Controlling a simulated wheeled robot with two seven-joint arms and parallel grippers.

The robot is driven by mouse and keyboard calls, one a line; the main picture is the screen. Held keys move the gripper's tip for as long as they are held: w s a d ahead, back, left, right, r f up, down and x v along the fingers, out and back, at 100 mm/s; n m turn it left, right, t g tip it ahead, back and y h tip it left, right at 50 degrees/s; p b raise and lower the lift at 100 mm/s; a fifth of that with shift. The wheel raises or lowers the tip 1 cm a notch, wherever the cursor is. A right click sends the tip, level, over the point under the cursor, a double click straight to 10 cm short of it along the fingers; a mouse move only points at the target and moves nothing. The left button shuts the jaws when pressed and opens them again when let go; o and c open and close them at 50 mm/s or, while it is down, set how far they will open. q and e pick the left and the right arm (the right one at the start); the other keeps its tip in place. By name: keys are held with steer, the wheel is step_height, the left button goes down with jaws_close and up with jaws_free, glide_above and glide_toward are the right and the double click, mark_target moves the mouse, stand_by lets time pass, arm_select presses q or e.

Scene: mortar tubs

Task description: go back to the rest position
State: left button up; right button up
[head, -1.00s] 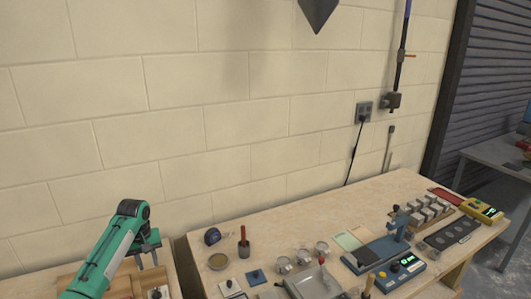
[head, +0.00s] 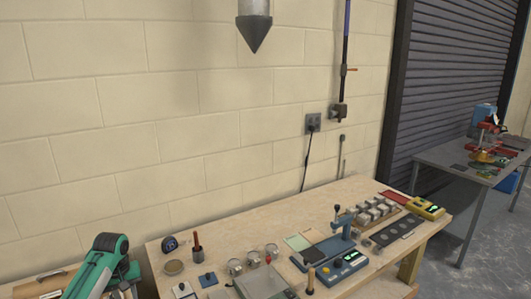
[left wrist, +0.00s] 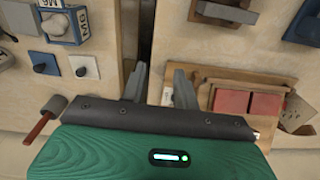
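My left arm (head: 97,268) is green and black and shows at the bottom left of the head view, beside the left end of the long workbench (head: 290,215). Its fingers are mostly cut off or hidden there. In the left wrist view my left gripper (left wrist: 158,84) has two grey fingers apart with nothing between them. They point over the gap between two wooden tops. My right gripper is in neither view.
The bench holds a tape measure (head: 170,244), metal cups (head: 236,267), a blue press (head: 342,233) and a yellow meter (head: 426,208). A pointed grey cone (head: 254,35) hangs above. A grey table (head: 470,165) stands at right, with open floor before it.

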arm_select(q)
steer(key=s+d+f+m+t, duration=0.1)
steer(key=s+d+f+m, duration=0.2)
steer(key=s+d+f, duration=0.4)
steer(key=s+d+f+m, duration=0.2)
steer(key=s+d+f, duration=0.3)
steer(key=s, duration=0.4)
steer(key=s+d+r+m+t, duration=0.1)
steer(key=s+d+r, duration=0.15)
steer(key=s, duration=0.55)
steer(key=s+d+r+m+t, duration=0.1)
steer(key=s+d+r, duration=0.15)
steer(key=s, duration=0.55)
steer(key=s+d+r+m, duration=0.1)
steer(key=s+d+r, duration=0.15)
steer(key=s, duration=0.55)
step_height(320, 180, down, 34)
steer(key=s+a+g+b, duration=0.1)
steer(key=b, duration=0.1)
steer(key=s+a+f+g, duration=0.1)
steer(key=s+a+f, duration=0.2)
steer(key=s+f, duration=1.5)
steer(key=shift+s+a+f+b, duration=0.15)
steer(key=shift+s+f+b, duration=0.25)
steer(key=shift+f, duration=0.3)
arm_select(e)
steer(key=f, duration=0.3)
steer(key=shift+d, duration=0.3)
